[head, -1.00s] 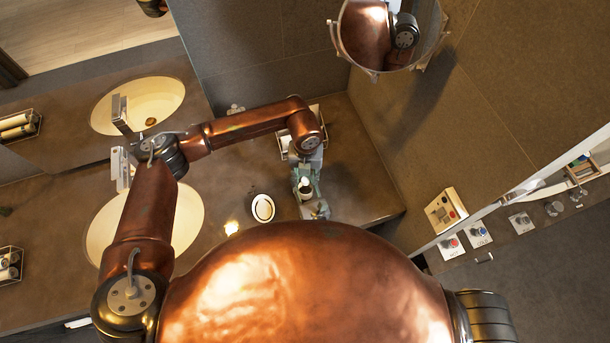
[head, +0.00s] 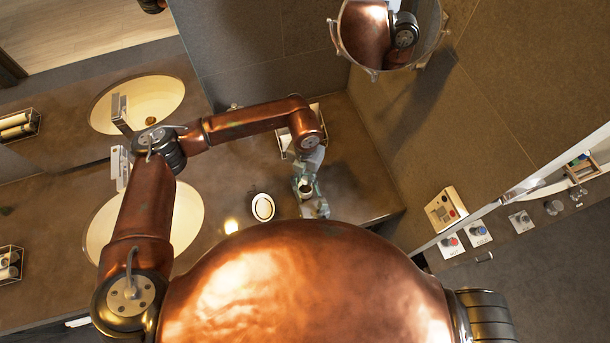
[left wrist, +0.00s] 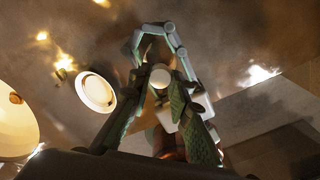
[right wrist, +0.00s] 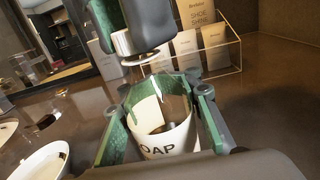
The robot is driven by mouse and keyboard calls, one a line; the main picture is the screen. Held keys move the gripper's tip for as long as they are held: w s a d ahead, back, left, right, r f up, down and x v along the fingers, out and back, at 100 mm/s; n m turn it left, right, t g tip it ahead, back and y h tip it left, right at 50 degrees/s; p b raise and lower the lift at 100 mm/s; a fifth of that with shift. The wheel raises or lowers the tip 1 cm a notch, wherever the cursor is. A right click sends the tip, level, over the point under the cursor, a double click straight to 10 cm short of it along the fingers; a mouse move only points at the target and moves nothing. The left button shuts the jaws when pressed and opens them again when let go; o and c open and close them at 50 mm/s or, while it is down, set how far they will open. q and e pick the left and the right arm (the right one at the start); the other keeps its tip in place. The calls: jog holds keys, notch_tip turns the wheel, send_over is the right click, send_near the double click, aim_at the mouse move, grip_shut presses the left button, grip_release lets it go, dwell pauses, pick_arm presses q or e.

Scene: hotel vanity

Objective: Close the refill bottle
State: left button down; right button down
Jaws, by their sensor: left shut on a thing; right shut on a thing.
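The refill bottle is a white cup-like body (right wrist: 178,140) marked "OAP", upright with its top open, in the right wrist view. My right gripper (right wrist: 160,105) is shut around it; in the head view this gripper (head: 314,207) is small, just beyond my copper body. My left gripper (left wrist: 160,82) is shut on a small round pale cap (left wrist: 160,76). In the right wrist view the cap (right wrist: 124,42) hangs between the left fingers above the bottle's mouth, with a gap and a little toward the left. In the head view my left gripper (head: 308,172) is right above the bottle.
A white oval dish (head: 262,207) lies on the brown counter left of the bottle. A sink basin (head: 190,215) with a tap is at left, a wall at right.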

pick_arm(q)
jog(key=m, duration=0.6)
jog(key=shift+m, duration=0.3)
jog(key=m, duration=0.3)
jog(key=shift+m, duration=0.4)
jog(key=m, duration=0.3)
jog(key=shift+m, duration=0.4)
jog(key=c, duration=1.7)
grip_release()
notch_tip(320, 180, up, 12)
jog(key=shift+f, duration=0.1)
pick_arm(e)
jog(key=c, duration=1.3)
grip_release()
